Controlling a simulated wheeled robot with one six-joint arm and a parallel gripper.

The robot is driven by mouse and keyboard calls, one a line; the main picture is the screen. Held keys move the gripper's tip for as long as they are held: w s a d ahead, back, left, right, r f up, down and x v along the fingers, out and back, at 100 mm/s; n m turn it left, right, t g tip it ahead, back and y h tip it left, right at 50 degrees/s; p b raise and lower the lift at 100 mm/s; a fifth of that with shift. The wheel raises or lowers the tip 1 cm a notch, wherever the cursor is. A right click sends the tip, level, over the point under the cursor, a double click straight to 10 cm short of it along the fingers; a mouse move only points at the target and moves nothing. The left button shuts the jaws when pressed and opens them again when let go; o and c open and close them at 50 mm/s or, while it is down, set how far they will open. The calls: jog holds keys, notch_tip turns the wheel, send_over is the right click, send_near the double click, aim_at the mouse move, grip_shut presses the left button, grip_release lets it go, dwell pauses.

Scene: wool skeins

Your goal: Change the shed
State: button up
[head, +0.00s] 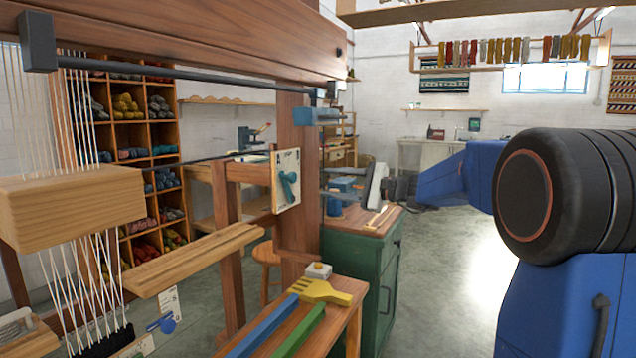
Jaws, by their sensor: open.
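A wooden loom fills the left side, with white warp threads (88,95) running through a thick wooden bar (75,203). A pale plate (283,160) is fixed to the loom's side by an upright post, and a teal lever or knob (288,187) sits on it. My gripper (330,182) is open, right of the plate, with its dark fingers pointing left. A gap shows between the fingers and the teal knob in this view; the true depth is hard to tell. Nothing shows between the fingers.
A small bench (335,318) in front holds a yellow comb (321,291) and blue and green sticks. A green cabinet (372,262) stands behind, below my gripper. A second blue knob (162,324) is low left. Yarn shelves (133,134) stand behind the loom. Floor (450,270) at right is clear.

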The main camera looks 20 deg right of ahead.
jog(key=shift+v, duration=1.65)
jog(key=s+a+f+n+g+h, duration=0.1)
jog(key=s+a+f+n+g, duration=0.1)
jog(key=s+a+f, duration=0.4)
jog(key=s+a+f+n+g+h, duration=0.1)
jog(key=s+f+n+g+h, duration=0.15)
jog(key=s, duration=0.65)
jog(key=s+a+f+n+g+h, duration=0.1)
jog(key=s+a+f+n+g, duration=0.1)
jog(key=s+a+f, duration=0.4)
jog(key=s+d+f+n+h, duration=0.2)
jog(key=s+d+f+h, duration=0.1)
jog(key=s, duration=0.4)
jog(key=s+d+f+n+h, duration=0.2)
jog(key=s+d+f+n, duration=0.1)
jog(key=s+f, duration=0.3)
jog(key=s+d+f+n+h, duration=0.3)
jog(key=s+d+f, duration=0.2)
jog(key=s, duration=0.5)
jog(key=shift+g+h, duration=0.35)
jog(key=shift+g, duration=0.1)
